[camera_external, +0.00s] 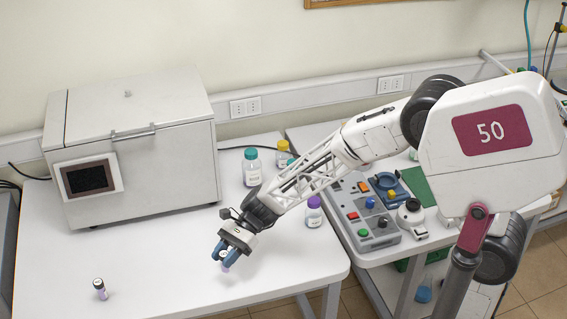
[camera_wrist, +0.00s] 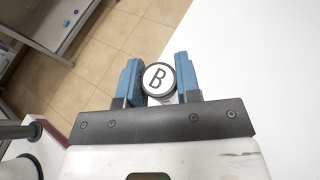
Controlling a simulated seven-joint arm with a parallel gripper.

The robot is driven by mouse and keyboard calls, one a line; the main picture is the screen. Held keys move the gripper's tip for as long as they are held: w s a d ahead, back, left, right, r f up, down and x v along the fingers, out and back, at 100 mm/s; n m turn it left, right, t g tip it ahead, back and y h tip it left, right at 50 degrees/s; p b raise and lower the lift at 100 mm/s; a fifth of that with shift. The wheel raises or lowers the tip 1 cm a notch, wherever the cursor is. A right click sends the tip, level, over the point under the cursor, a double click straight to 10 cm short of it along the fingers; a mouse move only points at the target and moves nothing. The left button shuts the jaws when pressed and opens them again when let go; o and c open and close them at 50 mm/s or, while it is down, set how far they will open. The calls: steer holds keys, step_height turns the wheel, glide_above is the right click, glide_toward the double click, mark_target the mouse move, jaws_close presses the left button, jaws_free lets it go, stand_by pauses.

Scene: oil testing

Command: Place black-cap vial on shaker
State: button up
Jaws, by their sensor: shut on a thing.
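My gripper (camera_external: 224,254) is shut on a small vial (camera_external: 225,265) above the front right part of the white table. In the wrist view, the vial's cap (camera_wrist: 158,79) has a black rim and a white top with the letter B, between my blue fingers. The vial's lower body is mostly hidden there. A similar small vial (camera_external: 101,291) with a dark-rimmed cap and a purplish label stands at the front left. On the right table, a grey console (camera_external: 367,228) has coloured buttons, and a small white device (camera_external: 411,219) stands beside it. I cannot tell which one is the shaker.
A large white box with a dark screen (camera_external: 130,145) stands at the back left. A teal-capped bottle (camera_external: 252,168), a yellow-capped bottle (camera_external: 282,155) and a purple-capped bottle (camera_external: 314,213) stand near my arm. The table's front middle is clear. A gap separates the two tables.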

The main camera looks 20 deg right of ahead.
stand_by(0.3)
steer(key=w+a+f, duration=0.1)
steer(key=w+a, duration=0.8)
steer(key=a, duration=0.3)
steer(key=shift+w+a+f, duration=0.25)
steer(key=shift+w+a, duration=0.05)
steer(key=shift+a, duration=0.1)
steer(key=shift+f, duration=1.75)
steer(key=shift+f, duration=0.1)
steer(key=o, duration=0.9)
